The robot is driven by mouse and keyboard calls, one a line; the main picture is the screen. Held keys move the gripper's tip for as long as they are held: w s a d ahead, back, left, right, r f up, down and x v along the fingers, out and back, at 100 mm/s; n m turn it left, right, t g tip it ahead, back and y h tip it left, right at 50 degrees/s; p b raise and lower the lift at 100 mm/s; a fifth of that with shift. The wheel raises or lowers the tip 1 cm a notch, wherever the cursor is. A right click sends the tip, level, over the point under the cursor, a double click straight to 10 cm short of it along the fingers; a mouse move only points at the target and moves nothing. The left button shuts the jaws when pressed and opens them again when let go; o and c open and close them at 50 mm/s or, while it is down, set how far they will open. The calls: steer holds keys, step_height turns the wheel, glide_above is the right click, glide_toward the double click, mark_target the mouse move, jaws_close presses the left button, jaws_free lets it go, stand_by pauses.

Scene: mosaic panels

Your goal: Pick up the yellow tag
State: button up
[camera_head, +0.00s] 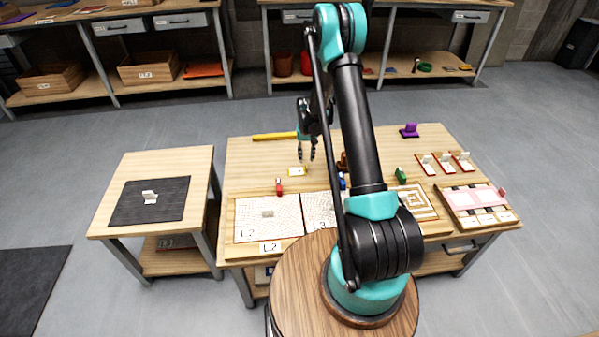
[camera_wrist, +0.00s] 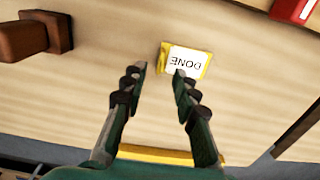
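The yellow tag (camera_head: 297,171) lies on the wooden table, behind the white mosaic panels. In the wrist view the yellow tag (camera_wrist: 186,60) has a yellow border and a white face reading "DONE", seen upside down. My gripper (camera_head: 307,156) is above the table close to the tag. In the wrist view my gripper (camera_wrist: 159,70) has its two fingers apart with nothing between them, and the tag shows just beyond the fingertips, nearer the right finger. I cannot tell the exact height of the fingertips above the tag.
A red object (camera_head: 279,187) stands in front of the tag. A yellow bar (camera_head: 275,136) lies behind it. A brown wooden piece (camera_wrist: 30,40) is at the left of the wrist view. Mosaic panels (camera_head: 268,228) cover the table's front. Bare wood surrounds the tag.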

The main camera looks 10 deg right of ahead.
mark_target(297, 169)
steer(key=shift+s+f, duration=0.2)
steer(key=shift+f, duration=2.55)
jaws_close()
